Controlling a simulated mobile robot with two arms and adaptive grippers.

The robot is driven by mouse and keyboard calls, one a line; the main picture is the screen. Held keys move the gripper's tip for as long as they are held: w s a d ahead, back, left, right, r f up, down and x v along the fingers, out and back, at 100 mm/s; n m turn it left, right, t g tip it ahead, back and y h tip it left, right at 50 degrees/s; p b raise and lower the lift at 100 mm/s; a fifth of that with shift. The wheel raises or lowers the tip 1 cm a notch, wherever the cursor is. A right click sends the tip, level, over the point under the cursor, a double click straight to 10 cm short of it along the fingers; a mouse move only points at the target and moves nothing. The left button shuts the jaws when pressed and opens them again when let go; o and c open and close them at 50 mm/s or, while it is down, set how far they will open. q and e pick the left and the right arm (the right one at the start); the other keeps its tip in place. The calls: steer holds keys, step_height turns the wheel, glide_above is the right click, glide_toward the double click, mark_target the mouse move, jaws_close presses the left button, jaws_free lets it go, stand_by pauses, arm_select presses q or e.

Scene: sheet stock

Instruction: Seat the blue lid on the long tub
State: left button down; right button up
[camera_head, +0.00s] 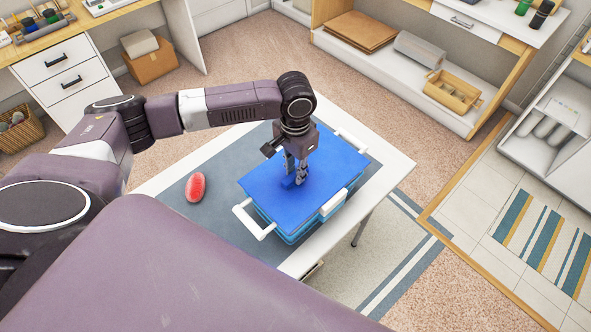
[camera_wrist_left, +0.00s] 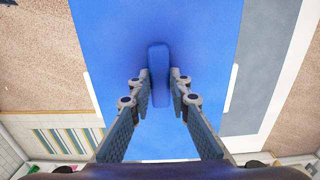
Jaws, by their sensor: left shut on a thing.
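The blue lid (camera_head: 266,184) is a flat sheet with a raised grip (camera_wrist_left: 158,75) in its middle. It lies over the top of the long tub (camera_head: 272,226), which is blue with white handles and stands on the table. I cannot tell whether the lid is fully down on the rim. My left gripper (camera_head: 296,181) points down at the lid's middle and is shut on its grip. In the left wrist view the fingers (camera_wrist_left: 158,88) stand on both sides of the grip. My right gripper is not in view.
A red oval object (camera_head: 195,187) lies on the table's grey mat (camera_head: 170,205), left of the tub. The white table edge (camera_head: 392,172) runs close along the tub's right side. A drawer unit (camera_head: 62,75) and shelves (camera_head: 400,62) stand beyond the table.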

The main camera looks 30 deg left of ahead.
arm_select(q)
steer(key=shift+f, duration=0.15)
steer(key=c, duration=1.2)
jaws_free()
steer(key=shift+o, duration=0.2)
steer(key=shift+r, duration=4.5)
steer(key=shift+d, duration=0.1)
